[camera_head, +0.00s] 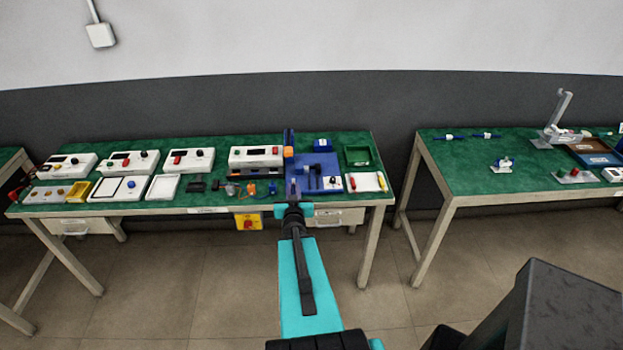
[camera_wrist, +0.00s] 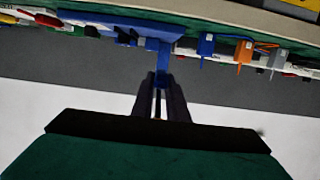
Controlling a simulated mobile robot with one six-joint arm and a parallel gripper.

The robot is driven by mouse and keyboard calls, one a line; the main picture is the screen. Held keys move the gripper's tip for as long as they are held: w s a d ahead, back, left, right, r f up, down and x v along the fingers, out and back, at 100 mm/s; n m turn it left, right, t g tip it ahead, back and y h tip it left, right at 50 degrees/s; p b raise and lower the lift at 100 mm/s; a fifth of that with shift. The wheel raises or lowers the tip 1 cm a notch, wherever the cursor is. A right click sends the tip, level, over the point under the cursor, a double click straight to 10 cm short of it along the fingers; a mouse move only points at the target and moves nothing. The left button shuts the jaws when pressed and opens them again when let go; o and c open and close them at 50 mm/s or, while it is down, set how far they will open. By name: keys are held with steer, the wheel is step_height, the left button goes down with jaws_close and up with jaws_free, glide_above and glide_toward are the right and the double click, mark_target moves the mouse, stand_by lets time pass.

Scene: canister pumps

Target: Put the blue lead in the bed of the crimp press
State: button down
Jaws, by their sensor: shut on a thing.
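My gripper (camera_head: 293,190) is over the front edge of the middle table, at the left front of a blue base with upright parts (camera_head: 318,164), which looks like the crimp press. In the wrist view, my gripper (camera_wrist: 158,78) is shut on a blue bar-shaped piece (camera_wrist: 165,52); I cannot tell whether that piece joins the blue base. A small blue piece with a thin end, possibly the blue lead (camera_wrist: 206,45), hangs at the table edge beside an orange one (camera_wrist: 243,54) and a grey one (camera_wrist: 276,58). The press bed is not clear.
A tall dark blue post (camera_head: 288,138) stands behind my gripper. White instruments (camera_head: 256,156) and trays crowd the table's left. A green tray (camera_head: 358,156) lies right of the blue base. The right table (camera_head: 470,172) holds small fixtures. A gap separates the tables.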

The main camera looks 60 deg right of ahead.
steer(key=shift+w+d+f+b, duration=0.15)
steer(key=shift+d+b, duration=0.25)
steer(key=shift+b, duration=0.4)
steer(key=d+b, duration=0.1)
steer(key=b, duration=0.1)
steer(key=d+b, duration=0.2)
steer(key=b, duration=0.1)
steer(key=shift+f, duration=0.2)
steer(key=d+b, duration=0.1)
steer(key=b, duration=0.3)
steer(key=d+b, duration=0.2)
steer(key=b, duration=0.1)
steer(key=shift+w+f+b, duration=0.15)
steer(key=shift+w+b, duration=0.15)
steer(key=shift+b, duration=0.1)
steer(key=shift+d+b, duration=0.3)
steer(key=shift+b, duration=0.45)
steer(key=shift+s+d+b, duration=0.1)
steer(key=shift+d+b, duration=0.2)
steer(key=shift+b, duration=0.4)
